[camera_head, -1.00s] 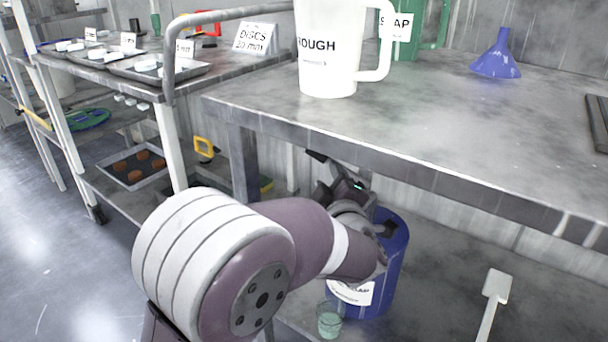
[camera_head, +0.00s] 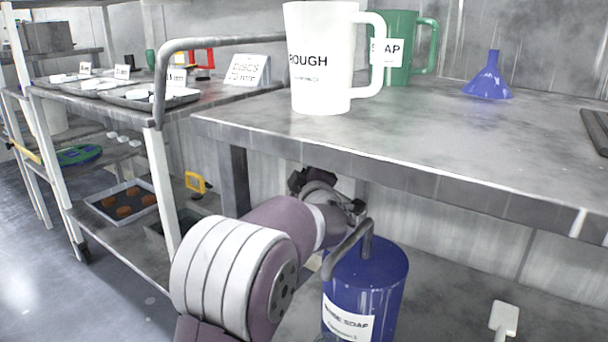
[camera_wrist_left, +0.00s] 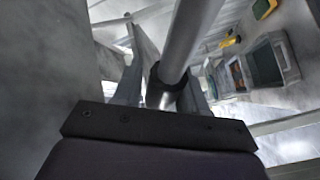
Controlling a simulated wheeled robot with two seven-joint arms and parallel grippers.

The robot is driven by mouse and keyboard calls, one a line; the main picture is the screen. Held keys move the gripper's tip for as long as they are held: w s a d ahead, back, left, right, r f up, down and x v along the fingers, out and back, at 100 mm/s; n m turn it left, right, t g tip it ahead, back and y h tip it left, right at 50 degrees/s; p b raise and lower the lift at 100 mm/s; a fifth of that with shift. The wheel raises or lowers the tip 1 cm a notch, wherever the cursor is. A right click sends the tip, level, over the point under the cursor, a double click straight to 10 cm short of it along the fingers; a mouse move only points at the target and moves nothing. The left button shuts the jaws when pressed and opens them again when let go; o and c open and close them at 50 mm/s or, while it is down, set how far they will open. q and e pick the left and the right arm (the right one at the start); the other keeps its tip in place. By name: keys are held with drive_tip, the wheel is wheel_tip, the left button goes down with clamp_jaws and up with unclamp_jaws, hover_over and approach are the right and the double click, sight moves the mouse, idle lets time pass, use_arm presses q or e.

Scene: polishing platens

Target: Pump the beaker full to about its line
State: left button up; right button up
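The blue soap container (camera_head: 364,290) with a white label stands on the lower shelf under the bench in the head view. Its grey curved pump spout (camera_head: 352,243) rises from the lid and bends down to the left. The beaker is not clearly visible now. My left gripper (camera_head: 312,182) is behind and above the pump, under the bench edge, partly hidden by my arm. In the left wrist view its fingers (camera_wrist_left: 163,88) stand apart on either side of a grey tube (camera_wrist_left: 190,35) with a dark collar; contact cannot be told. My right gripper is not in view.
A white ROUGH jug (camera_head: 322,70), green SOAP jug (camera_head: 401,50) and blue funnel (camera_head: 489,78) stand on the bench (camera_head: 450,125). Its front edge overhangs the container. A cart with a grey handrail (camera_head: 160,80) and trays is at left. A white paddle-like tool (camera_head: 504,318) is lower right.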

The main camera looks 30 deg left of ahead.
use_arm(q)
clamp_jaws()
drive_tip(key=shift+a+f+n, duration=0.2)
drive_tip(key=shift+f+n, duration=0.2)
drive_tip(key=shift+f, duration=0.2)
drive_tip(key=shift+o, duration=0.6)
unclamp_jaws()
drive_tip(key=shift+s, duration=0.1)
drive_tip(key=shift+r, duration=0.1)
drive_tip(key=p+v, duration=0.5)
drive_tip(key=v, duration=0.7)
drive_tip(key=shift+s+d+p, duration=0.25)
drive_tip(key=shift+p, duration=0.05)
drive_tip(key=shift+r, duration=0.15)
